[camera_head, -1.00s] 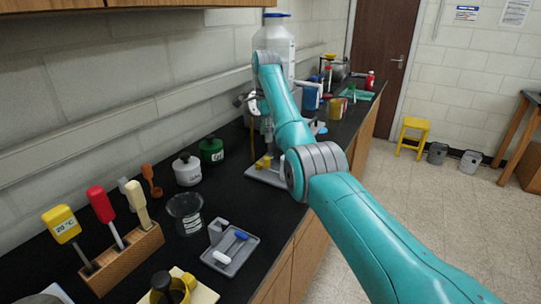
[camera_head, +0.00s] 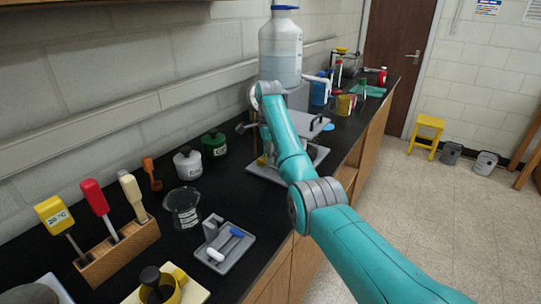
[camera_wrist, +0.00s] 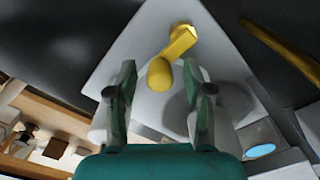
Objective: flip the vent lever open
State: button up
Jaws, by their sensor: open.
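The vent lever is yellow, with a short angled arm and a rounded knob; in the wrist view the lever (camera_wrist: 180,45) stands over a pale grey base plate (camera_wrist: 130,45). My gripper (camera_wrist: 160,75) is open, with its two teal fingers on either side of the knob in the picture. I cannot tell whether a finger touches it. In the head view a small bit of yellow (camera_head: 262,160) shows by the grey base (camera_head: 262,173), beside my arm. My gripper is hidden behind my arm there.
A large white jar (camera_head: 280,50) stands behind the arm. Left on the black bench are a green pot (camera_head: 214,145), a white pot (camera_head: 188,165), a glass beaker (camera_head: 183,208), a grey tray (camera_head: 240,258) and a wooden tool block (camera_head: 118,252).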

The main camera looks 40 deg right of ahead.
grip_shut()
